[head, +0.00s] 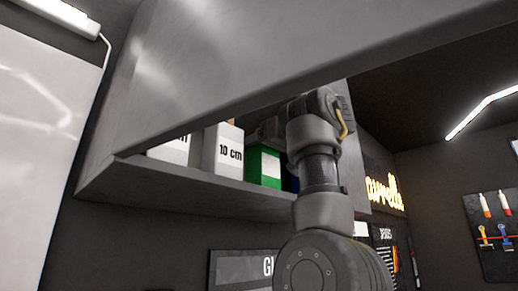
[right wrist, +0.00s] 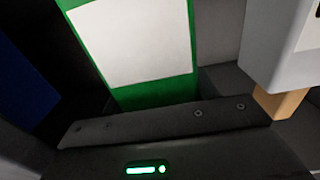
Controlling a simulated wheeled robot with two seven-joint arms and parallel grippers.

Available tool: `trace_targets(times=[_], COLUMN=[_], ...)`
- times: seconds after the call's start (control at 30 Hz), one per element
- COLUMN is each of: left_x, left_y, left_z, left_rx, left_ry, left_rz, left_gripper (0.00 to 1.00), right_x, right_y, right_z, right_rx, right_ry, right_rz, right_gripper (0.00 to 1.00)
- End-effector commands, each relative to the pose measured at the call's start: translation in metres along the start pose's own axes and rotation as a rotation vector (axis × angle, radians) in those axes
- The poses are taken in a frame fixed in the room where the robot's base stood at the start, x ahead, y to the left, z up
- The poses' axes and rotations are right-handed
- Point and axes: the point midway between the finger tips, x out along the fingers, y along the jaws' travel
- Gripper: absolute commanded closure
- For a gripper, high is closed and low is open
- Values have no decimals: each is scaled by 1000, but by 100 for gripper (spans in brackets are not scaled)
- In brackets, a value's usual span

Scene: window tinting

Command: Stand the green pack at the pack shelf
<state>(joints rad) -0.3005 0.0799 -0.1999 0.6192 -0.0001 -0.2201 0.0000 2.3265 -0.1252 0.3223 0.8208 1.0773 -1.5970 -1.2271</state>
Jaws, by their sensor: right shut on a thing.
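In the right wrist view the green pack (right wrist: 155,95) shows a large white label and tilts in the picture. My right gripper (right wrist: 165,122) is shut on it; its fingertips are mostly hidden. My left gripper is in neither view.
White boxes (head: 222,152) stand left of the green pack. A blue thing (head: 294,184) is close on its right, partly behind my arm; it also shows in the right wrist view (right wrist: 25,75). A grey overhead panel (head: 250,60) hangs low above the shelf.

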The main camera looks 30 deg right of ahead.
Motion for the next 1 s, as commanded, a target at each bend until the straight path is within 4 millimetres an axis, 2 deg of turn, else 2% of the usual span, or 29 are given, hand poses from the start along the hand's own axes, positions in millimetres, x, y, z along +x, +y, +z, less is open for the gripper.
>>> trace_targets(times=[0.17,0.2,0.37,0.6,0.73,0.8,1.0], left_x=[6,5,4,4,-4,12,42], left_y=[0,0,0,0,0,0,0], left_z=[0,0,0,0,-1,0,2], left_rx=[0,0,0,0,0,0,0], left_ry=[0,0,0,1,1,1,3], left_rz=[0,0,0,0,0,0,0], left_gripper=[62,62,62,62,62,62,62], right_x=[0,0,0,0,0,-10,-53], right_y=[0,0,0,0,0,0,1], right_z=[5,4,4,3,-4,4,7], right_rx=[0,0,0,0,1,-1,-1], right_ry=[0,0,0,0,0,2,3], right_rz=[0,0,0,0,0,0,3], right_gripper=[67,38,19,19,19,19,19])
